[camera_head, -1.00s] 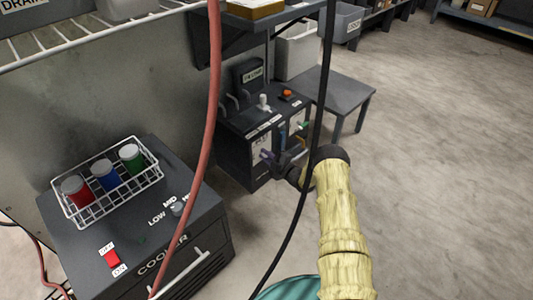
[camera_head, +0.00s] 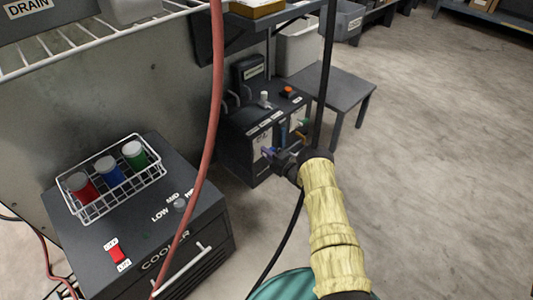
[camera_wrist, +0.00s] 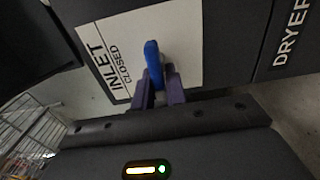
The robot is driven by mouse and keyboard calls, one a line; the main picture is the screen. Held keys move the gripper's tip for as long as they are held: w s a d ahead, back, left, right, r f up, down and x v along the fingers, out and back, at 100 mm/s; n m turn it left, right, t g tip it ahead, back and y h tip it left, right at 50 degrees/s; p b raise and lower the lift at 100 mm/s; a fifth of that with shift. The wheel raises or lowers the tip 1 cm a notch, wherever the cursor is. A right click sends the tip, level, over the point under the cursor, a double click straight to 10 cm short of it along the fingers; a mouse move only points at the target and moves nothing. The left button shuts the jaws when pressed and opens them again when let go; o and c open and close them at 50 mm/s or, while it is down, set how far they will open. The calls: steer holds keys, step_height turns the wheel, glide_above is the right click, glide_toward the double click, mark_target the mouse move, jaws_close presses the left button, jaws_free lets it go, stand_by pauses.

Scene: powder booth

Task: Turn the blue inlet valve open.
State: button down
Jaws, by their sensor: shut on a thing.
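The blue inlet valve handle (camera_wrist: 153,62) stands out from a white label panel (camera_wrist: 185,35) in the wrist view. The panel reads "INLET" and "CLOSED". My gripper (camera_wrist: 159,88) has its two purple fingers shut on the lower part of the handle, one on each side. In the head view my gripper (camera_head: 272,154) is at the front of the dark unit (camera_head: 238,160) with the labelled panels. The handle itself is mostly hidden there by the fingers.
A "DRYER" label (camera_wrist: 291,38) lies to the right in the wrist view. A black hose (camera_head: 325,90) hangs close to my arm, and a red hose (camera_head: 216,110) hangs left. A cooler (camera_head: 150,225) with a wire basket (camera_head: 75,207) stands left. A grey table (camera_head: 335,88) is behind.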

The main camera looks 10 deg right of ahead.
steer(key=shift+w+d, duration=0.1)
steer(key=shift+d, duration=0.3)
steer(key=c, duration=1.5)
jaws_free()
steer(key=shift+a, duration=0.2)
steer(key=p+v, duration=0.7)
steer(key=v, duration=1)
steer(key=shift+s+d+p, duration=0.1)
steer(key=shift+s+p, duration=0.1)
steer(key=shift+p, duration=0.15)
steer(key=shift+w, duration=0.1)
